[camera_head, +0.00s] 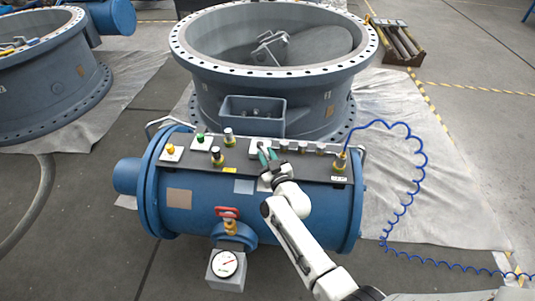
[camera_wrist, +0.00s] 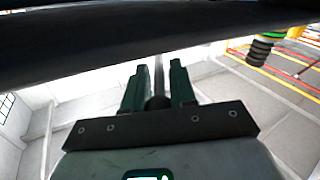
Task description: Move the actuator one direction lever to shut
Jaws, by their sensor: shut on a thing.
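The blue actuator cylinder (camera_head: 185,215) lies in front of the large grey butterfly valve (camera_head: 275,90). A dark panel (camera_head: 310,165) runs along its top. My gripper (camera_head: 267,156) is at the middle of this panel, beside a small pale block, with its green fingers close together. In the wrist view my gripper (camera_wrist: 158,85) is shut on a thin grey lever (camera_wrist: 159,72) that stands between the two green fingers. A dark round end shows at the palm. In the head view the gripper hides most of the lever, so its setting cannot be told.
A yellow button (camera_head: 170,149), a green button (camera_head: 201,136) and several fittings stand along the panel. A red-handled valve (camera_head: 228,212) and a gauge (camera_head: 226,264) are at the front. A dark bar crosses the wrist view's top.

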